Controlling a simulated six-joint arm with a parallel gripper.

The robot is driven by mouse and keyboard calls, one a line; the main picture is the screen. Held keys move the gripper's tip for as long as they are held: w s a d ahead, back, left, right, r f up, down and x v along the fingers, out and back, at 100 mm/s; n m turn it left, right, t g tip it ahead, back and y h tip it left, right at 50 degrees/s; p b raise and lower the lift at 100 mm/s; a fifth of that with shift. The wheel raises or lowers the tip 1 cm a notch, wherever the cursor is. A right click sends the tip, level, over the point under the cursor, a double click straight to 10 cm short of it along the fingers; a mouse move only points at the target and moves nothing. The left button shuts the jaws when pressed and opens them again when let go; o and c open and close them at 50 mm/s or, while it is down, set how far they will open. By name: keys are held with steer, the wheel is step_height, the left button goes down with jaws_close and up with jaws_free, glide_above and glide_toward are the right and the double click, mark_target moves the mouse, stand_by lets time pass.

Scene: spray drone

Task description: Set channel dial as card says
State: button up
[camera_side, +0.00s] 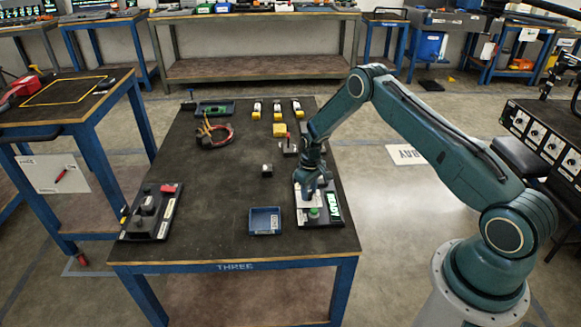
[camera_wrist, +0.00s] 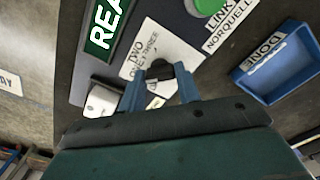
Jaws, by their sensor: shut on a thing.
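The channel dial (camera_wrist: 158,70) is a small black knob on a white plate (camera_wrist: 178,48) lettered TWO, ONE and THREE. My gripper (camera_wrist: 160,86) is shut on the dial, with a blue finger on each side of it. In the side view my gripper (camera_side: 315,188) reaches down onto the black control panel (camera_side: 322,222), and the dial is hidden there. The panel's lit green display (camera_side: 333,204) reads READY in that view; the wrist view shows only part of it (camera_wrist: 102,25). The dial's exact setting is unclear, and I cannot identify the card with certainty.
A green button (camera_side: 314,212) is close beside my gripper. A blue tray (camera_side: 264,221), labelled DONE in the wrist view (camera_wrist: 268,62), stands left of the panel. A black switch box (camera_side: 152,212) sits at the table's left edge. The table's middle is mostly clear.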

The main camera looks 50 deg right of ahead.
steer(key=o, duration=1)
steer(key=shift+r, duration=0.15)
step_height(320, 180, up, 14)
steer(key=shift+f, duration=0.25)
